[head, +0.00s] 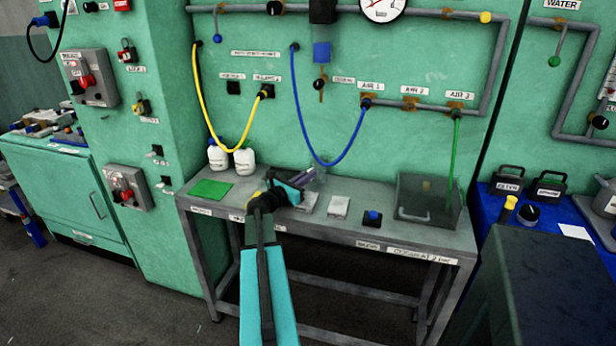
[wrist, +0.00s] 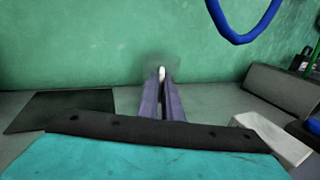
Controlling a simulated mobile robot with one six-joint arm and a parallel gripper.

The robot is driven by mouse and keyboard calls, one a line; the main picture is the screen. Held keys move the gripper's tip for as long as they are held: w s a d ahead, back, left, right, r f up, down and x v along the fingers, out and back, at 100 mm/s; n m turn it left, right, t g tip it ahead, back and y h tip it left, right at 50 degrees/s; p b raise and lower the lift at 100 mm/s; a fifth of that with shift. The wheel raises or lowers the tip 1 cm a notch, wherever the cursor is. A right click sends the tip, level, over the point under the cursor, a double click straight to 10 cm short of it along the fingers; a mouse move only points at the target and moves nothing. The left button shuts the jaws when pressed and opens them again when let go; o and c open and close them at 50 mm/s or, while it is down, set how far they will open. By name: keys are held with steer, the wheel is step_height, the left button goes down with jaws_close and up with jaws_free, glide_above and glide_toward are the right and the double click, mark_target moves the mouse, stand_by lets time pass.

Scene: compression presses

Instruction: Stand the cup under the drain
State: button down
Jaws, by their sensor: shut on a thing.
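My gripper (head: 312,178) reaches over the grey bench in the head view. In the wrist view its two purple fingers (wrist: 163,92) are close together, with a small pale spot and a faint, see-through shape between and around their tips. I take this to be the clear cup (wrist: 161,72); its outline is hard to make out, and its tilt cannot be told. A short brown pipe with a black knob (head: 320,86) hangs on the green wall below a blue part; it looks like the drain, above and slightly right of my gripper. The cup is not clearly seen in the head view.
The bench (head: 300,222) holds a green mat (head: 211,188), two white bottles (head: 244,161), pale blocks (head: 338,207), a blue button box (head: 372,218) and a clear-sided bin (head: 428,205). A yellow hose (head: 205,110) and a blue hose (head: 305,110) loop down the wall.

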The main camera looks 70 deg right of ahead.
steer(key=shift+f, duration=0.2)
steer(key=c, duration=1.9)
jaws_free()
steer(key=shift+c, duration=0.2)
steer(key=shift+r, duration=0.25)
steer(key=b+v, duration=0.1)
steer(key=v, duration=1.1)
